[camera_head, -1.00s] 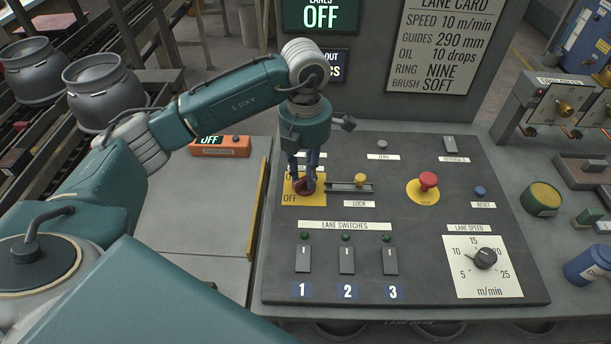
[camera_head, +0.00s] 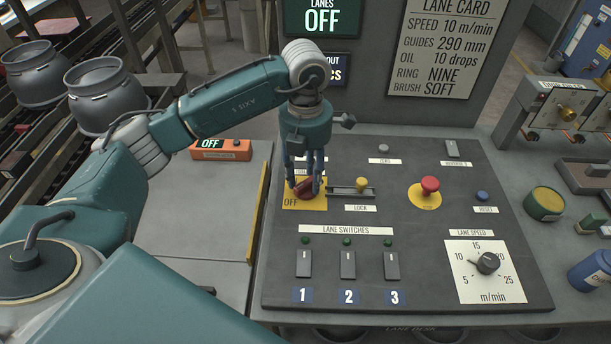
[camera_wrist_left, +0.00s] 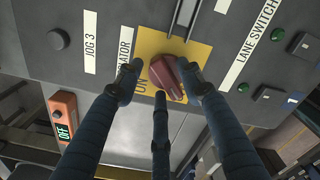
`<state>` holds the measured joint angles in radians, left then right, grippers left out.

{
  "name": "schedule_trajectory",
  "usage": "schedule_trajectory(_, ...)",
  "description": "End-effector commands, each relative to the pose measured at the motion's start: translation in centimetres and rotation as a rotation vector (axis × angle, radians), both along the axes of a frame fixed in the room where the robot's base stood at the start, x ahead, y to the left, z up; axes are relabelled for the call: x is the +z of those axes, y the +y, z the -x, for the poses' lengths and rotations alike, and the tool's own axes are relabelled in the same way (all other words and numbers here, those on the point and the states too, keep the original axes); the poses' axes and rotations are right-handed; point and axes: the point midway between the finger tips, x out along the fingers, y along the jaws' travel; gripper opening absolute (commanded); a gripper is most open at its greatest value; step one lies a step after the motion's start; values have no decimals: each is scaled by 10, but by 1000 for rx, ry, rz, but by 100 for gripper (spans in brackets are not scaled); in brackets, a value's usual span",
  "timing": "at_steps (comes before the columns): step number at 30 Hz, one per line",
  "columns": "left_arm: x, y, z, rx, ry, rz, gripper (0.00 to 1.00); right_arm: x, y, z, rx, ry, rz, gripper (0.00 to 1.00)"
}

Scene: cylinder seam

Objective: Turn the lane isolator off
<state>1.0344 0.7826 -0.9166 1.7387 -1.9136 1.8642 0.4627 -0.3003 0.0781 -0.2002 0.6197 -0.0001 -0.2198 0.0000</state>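The isolator is a dark red rotary knob (camera_head: 304,188) on a yellow plate (camera_head: 318,204) at the panel's upper left. OFF is printed at the plate's lower left in the head view. In the left wrist view the knob (camera_wrist_left: 168,78) has a raised bar set at a slant, and ON shows on the plate (camera_wrist_left: 147,48). My left gripper (camera_head: 304,182) points down over the knob with its fingers open around it. In the left wrist view the right-hand finger overlaps the knob's edge; contact is unclear. My right gripper is not in view.
A yellow lock slide (camera_head: 361,183) sits right of the knob. A red stop button (camera_head: 429,185), lane switches (camera_head: 348,265) and a speed dial (camera_head: 487,262) share the panel. A display (camera_head: 321,17) reads LANES OFF. An orange box (camera_head: 221,149) reads OFF.

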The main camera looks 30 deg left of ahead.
Motion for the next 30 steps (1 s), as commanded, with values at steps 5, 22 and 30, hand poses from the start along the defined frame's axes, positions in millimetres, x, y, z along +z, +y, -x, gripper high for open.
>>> schedule_trajectory(5,-1,0,1,-2,4,0,42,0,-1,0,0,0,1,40)
schedule_trajectory(22,78,0,0,-3,0,0,42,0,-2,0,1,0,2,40)
schedule_trajectory(30,114,0,0,-1,2,-2,42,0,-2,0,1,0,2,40)
